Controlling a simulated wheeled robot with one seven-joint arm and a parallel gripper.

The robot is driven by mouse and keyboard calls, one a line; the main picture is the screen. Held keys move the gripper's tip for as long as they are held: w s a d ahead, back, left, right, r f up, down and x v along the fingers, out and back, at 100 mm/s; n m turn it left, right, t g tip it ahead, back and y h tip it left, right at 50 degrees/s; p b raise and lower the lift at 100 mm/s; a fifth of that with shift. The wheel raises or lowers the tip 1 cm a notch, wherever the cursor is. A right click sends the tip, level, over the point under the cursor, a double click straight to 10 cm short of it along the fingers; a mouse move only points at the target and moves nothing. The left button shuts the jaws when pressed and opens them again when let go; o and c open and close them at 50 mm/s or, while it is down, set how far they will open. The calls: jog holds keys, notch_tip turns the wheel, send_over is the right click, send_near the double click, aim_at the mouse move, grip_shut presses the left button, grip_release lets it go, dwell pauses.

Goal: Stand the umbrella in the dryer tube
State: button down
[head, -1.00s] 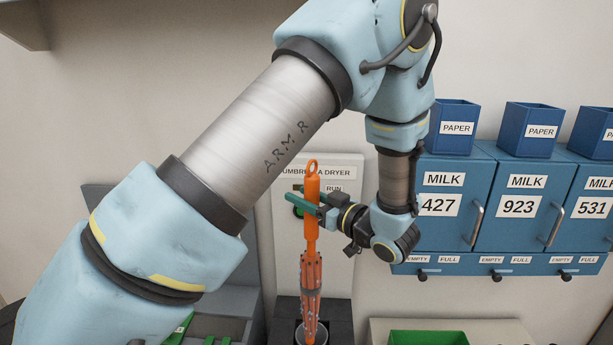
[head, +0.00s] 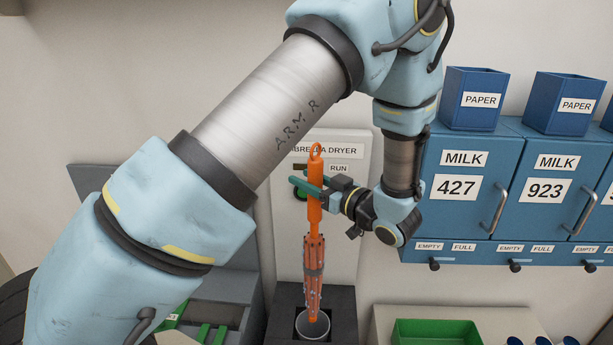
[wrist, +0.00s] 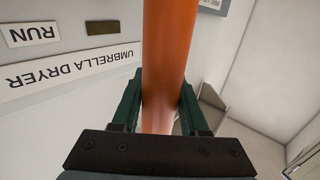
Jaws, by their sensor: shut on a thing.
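The orange umbrella (head: 313,263) hangs upright, folded, with a ring at its top end. My gripper (head: 309,189) is shut on its handle, and the green fingers flank the orange shaft in the wrist view (wrist: 158,100). The dryer tube (head: 313,325) is a grey round cup in a dark base, below the umbrella. The umbrella's lower tip overlaps the tube's opening in the head view; I cannot tell whether it is inside or just above the rim. The dryer panel (head: 345,235) stands behind, its label partly hidden by my arm and the umbrella.
A green tray (head: 437,333) sits on a pale surface at the lower right. Green items (head: 205,332) lie in a grey container at the lower left.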

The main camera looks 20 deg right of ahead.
notch_tip(320, 180, down, 33)
jog(key=b, duration=2.2)
jog(key=shift+c, duration=1.7)
grip_release()
jog(key=b+v, duration=0.1)
jog(key=v, duration=1)
jog(key=shift+r, duration=0.1)
